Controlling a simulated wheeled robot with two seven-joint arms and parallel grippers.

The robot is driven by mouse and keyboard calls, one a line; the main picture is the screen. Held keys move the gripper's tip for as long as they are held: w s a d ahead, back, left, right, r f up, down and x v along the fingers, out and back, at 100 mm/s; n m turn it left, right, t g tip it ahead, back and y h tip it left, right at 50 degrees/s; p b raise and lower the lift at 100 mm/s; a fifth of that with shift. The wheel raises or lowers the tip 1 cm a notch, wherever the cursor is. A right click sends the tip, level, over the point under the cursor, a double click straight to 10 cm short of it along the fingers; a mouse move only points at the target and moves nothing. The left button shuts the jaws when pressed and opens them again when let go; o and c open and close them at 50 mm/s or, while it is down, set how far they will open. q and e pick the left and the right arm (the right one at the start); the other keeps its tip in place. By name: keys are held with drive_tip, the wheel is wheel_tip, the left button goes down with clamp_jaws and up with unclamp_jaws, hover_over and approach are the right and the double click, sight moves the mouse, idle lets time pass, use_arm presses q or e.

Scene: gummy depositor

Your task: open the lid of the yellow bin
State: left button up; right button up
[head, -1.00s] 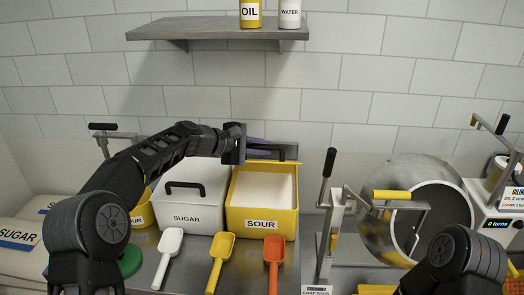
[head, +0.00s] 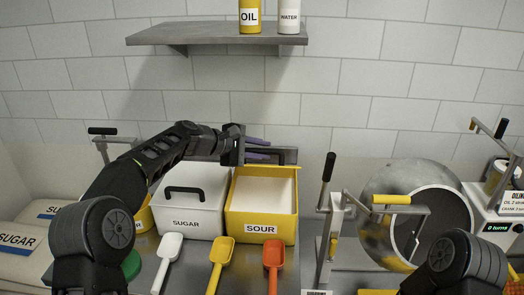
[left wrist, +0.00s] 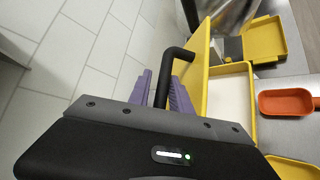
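The yellow bin (head: 262,229), labelled SOUR, stands on the counter with its top uncovered and white contents showing. Its yellow lid is raised at the back of the bin; in the left wrist view the lid (left wrist: 220,62) stands tilted up, with a black handle (left wrist: 182,53) on its outer face. My left gripper (head: 262,149) is behind and above the bin. Its purple fingers are apart, with the handle passing between them in the left wrist view (left wrist: 164,92). My right gripper is out of view; only part of my right arm shows at the lower right.
A white SUGAR bin (head: 190,208) with a closed lid stands left of the yellow bin. White (head: 169,246), yellow (head: 221,251) and orange (head: 273,253) scoops lie in front. A lever stand (head: 327,190) and a metal drum (head: 385,225) stand to the right. A shelf (head: 215,36) hangs above.

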use_arm(q)
drive_tip(key=b+v, duration=0.2)
drive_tip(key=v, duration=0.5)
drive_tip(key=shift+a+b, duration=0.15)
drive_tip(key=shift+b, duration=0.15)
drive_tip(key=shift+s+a+r, duration=0.1)
drive_tip(key=shift+s+a, duration=0.05)
drive_tip(key=shift+s, duration=0.05)
